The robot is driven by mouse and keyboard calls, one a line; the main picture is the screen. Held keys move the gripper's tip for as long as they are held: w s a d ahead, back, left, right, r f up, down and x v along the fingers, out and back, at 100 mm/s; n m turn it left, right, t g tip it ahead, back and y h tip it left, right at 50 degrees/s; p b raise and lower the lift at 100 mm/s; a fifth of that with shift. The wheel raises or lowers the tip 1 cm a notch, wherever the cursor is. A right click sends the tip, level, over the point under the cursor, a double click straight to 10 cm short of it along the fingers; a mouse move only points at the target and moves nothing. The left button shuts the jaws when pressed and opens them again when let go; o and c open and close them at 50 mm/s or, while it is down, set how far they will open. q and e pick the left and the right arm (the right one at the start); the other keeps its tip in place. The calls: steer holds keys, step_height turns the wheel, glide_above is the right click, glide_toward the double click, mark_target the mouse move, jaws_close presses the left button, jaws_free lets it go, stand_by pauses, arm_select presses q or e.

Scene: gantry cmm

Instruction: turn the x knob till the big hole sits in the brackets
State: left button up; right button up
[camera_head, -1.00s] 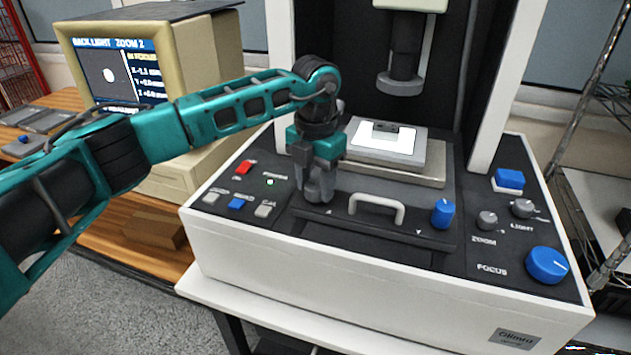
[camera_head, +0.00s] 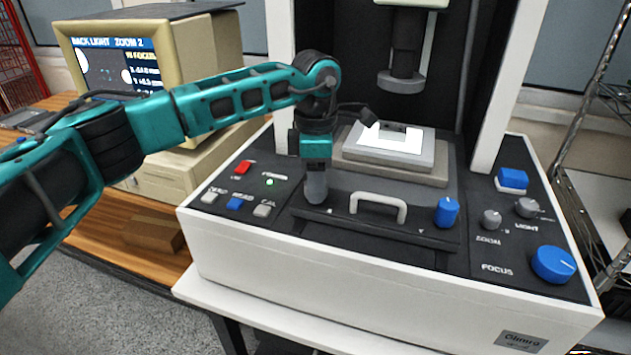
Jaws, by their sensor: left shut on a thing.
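My left gripper (camera_head: 316,192) points down at the left end of the black stage front and is shut on a knob there. The fingers hide that knob, presumably the x knob. The monitor screen (camera_head: 112,68) reads "BACK LIGHT ZOOM 2" and shows a bright round hole at its left edge, small bright spots in the middle and another bright shape towards the right. I cannot make out the brackets or read the numbers surely. The lit stage plate (camera_head: 360,152) carries a small part under the lens (camera_head: 402,80). My right gripper is not in view.
A white handle (camera_head: 378,200) stands just right of the gripper, with a second blue knob (camera_head: 446,212) beyond it. The focus knob (camera_head: 552,264), zoom knob (camera_head: 491,220) and light knob (camera_head: 527,207) are at the right. Red, blue and grey buttons (camera_head: 240,201) lie left of the gripper.

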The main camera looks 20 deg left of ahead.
arm_select(q)
steer(key=m, duration=0.6)
steer(key=shift+b, duration=0.35)
steer(key=m, duration=0.6)
steer(key=shift+m, duration=0.4)
steer(key=o, duration=1.1)
steer(key=shift+c, duration=0.2)
step_height(320, 180, up, 13)
